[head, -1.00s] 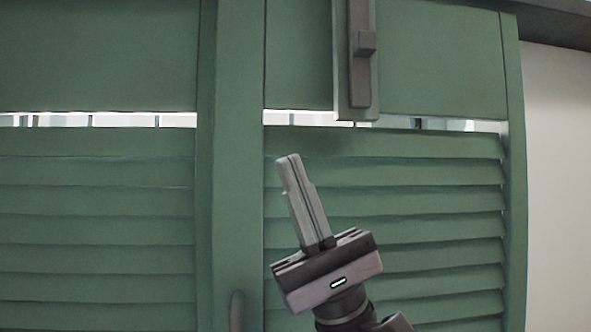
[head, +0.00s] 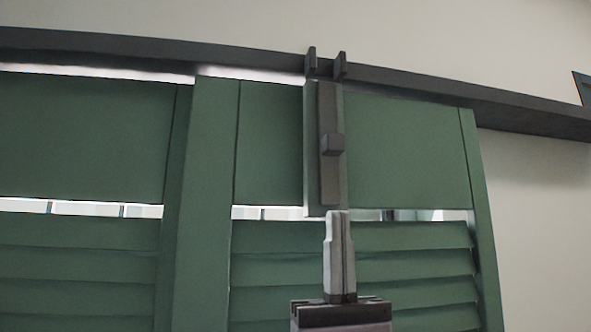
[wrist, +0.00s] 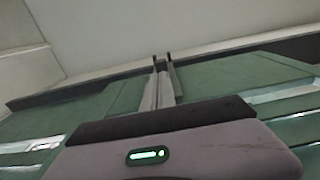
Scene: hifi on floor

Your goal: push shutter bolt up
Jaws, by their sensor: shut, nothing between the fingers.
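The shutter bolt (head: 331,172) is a dark vertical bar with a small square knob (head: 333,145). It lies on a green backing strip on the upper panel of the right shutter (head: 405,150). Two dark prongs (head: 325,66) stand on the dark rail above it, and the bolt's top is below them. My gripper (head: 338,214) is shut and empty, pointing up, with its tips just under the strip's lower end in the head view. I cannot tell whether they touch. In the wrist view the fingers (wrist: 157,92) point toward the prongs; the bolt is mostly hidden there.
The dark rail (head: 430,93) runs across the top of the shutters. A second green shutter (head: 80,140) is at the left. Louvres (head: 405,265) lie behind my gripper. A pale wall (head: 535,200) is at the right.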

